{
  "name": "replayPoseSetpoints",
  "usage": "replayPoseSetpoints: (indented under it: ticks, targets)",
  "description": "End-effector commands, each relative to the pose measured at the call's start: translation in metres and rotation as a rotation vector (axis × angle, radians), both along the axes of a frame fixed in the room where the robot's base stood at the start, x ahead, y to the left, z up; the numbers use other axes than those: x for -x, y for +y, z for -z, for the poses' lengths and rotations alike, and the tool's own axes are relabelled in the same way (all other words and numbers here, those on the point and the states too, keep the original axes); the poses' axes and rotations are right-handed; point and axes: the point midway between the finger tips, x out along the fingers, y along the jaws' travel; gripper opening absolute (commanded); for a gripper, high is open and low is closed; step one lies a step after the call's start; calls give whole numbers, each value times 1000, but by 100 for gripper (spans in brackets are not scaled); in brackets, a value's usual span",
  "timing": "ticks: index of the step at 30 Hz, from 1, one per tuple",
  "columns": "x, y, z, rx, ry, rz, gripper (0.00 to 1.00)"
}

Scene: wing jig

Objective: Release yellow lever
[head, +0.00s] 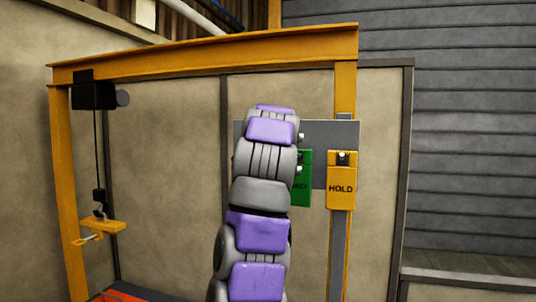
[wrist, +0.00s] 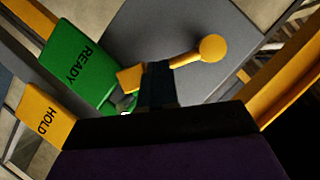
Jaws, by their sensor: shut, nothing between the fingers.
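The yellow lever shows in the wrist view as a short arm ending in a round knob (wrist: 212,47), in front of a grey panel (wrist: 190,22). My gripper (wrist: 158,72) shows as dark fingers at the lever's lower left part and covers some of it. The fingers are shut with nothing held; I cannot tell whether they touch the lever. A yellow block (wrist: 130,78) shows just left of the fingers. In the head view my purple and grey arm hides the lever and the fingers.
The green READY plate (wrist: 72,65) and yellow HOLD plate (wrist: 42,115) lie left of my gripper. A hoist (head: 95,93) with a hanging yellow piece (head: 103,227) is at the left.

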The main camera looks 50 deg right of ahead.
Motion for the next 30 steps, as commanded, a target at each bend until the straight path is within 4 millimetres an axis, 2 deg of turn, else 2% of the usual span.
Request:
replayPoseSetpoints:
  ticks: [3, 12, 30]
  targets:
    - [-2, -1, 10, -34, -73, -1, 0]
    - [-6, -2, 18, -84, -195, 2, 0]
    - [-7, -4, 20, -101, -230, 5, 0]
